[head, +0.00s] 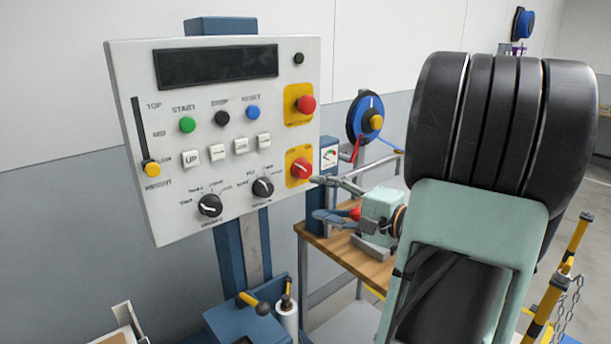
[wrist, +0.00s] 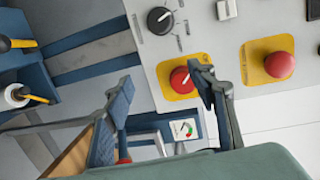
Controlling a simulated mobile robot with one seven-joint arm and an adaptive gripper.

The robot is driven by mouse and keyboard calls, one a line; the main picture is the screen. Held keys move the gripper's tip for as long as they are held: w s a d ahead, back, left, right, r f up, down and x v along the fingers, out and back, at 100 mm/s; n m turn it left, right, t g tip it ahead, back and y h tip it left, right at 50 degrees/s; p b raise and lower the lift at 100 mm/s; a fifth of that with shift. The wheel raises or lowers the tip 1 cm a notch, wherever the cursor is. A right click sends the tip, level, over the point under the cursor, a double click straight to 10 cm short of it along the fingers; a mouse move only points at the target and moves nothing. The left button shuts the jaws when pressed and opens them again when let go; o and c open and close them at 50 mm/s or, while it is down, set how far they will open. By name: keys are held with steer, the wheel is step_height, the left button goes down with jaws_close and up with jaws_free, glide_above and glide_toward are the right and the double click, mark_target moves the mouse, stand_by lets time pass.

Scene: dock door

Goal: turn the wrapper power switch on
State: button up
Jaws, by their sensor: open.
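The white control panel (head: 222,120) has a red rotary switch (head: 301,168) with a white pointer line on a yellow plate, at its lower right. I take this as the power switch; its label cannot be read. In the wrist view the red switch (wrist: 179,80) appears between my finger tips, close to the right finger, with its line slanting. My gripper (head: 318,197) is open and empty, just right of the panel's lower right edge in the head view. In the wrist view my gripper (wrist: 162,80) shows both fingers spread. Contact with the switch cannot be made out.
A red mushroom button (head: 307,104) on a yellow plate sits above the switch. Two black selector knobs, the left one (head: 210,205) and right one (head: 263,187), lie left. A small gauge (head: 329,157) and wooden bench (head: 345,258) stand behind my gripper.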

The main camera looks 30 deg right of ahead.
steer(key=m+t+h, duration=0.1)
steer(key=t+h, duration=0.1)
glide_toward(307, 171)
steer(key=w, duration=0.3)
steer(key=w+a+p, duration=0.1)
steer(key=w, duration=0.5)
steer(key=shift+a+r+p, duration=0.1)
steer(key=shift+a+p, duration=0.15)
steer(key=shift+p, duration=0.05)
steer(key=shift+c, duration=0.4)
steer(key=c, duration=1.1)
